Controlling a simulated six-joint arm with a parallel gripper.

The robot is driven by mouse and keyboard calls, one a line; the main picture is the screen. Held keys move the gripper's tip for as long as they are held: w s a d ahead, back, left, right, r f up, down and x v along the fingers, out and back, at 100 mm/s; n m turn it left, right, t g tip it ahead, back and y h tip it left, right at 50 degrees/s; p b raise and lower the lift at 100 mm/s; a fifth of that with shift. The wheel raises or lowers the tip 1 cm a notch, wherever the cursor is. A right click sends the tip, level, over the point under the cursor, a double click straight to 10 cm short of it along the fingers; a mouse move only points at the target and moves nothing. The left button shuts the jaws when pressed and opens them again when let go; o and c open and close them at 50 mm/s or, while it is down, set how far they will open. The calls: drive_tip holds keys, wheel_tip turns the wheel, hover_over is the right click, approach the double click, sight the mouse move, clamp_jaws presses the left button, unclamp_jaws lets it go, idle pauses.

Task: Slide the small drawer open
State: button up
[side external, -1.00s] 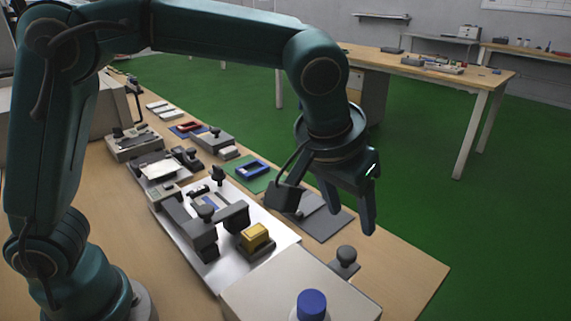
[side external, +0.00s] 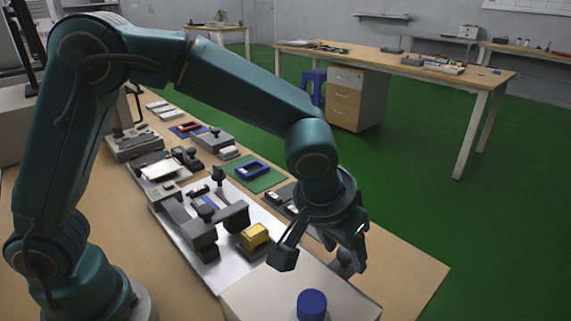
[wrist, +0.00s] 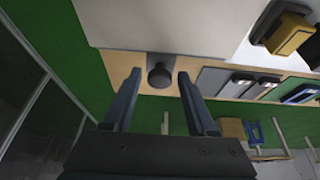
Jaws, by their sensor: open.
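A large pale box (side external: 265,292) stands at the front of the bench. A dark round knob (wrist: 160,75) on a small grey piece (wrist: 152,60) shows at the box's edge. I take this piece for the small drawer, but cannot tell how far out it is. In the side view the knob (side external: 343,264) is partly hidden behind my gripper. My gripper (side external: 344,250) is open and points down over the knob. In the wrist view the knob appears between the two fingertips, with a gap on each side. Neither finger visibly touches it.
A blue round cap (side external: 312,304) is on top of the pale box. A yellow block (side external: 254,237) and grey fixtures (side external: 205,238) stand on a light plate behind it. The bench's right edge is near, with green floor beyond.

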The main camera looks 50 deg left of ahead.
drive_tip(key=c, duration=0.7)
drive_tip(key=w, duration=1.1)
drive_tip(key=shift+w, duration=0.15)
drive_tip(key=o, duration=0.7)
drive_tip(key=shift+r, duration=2.5)
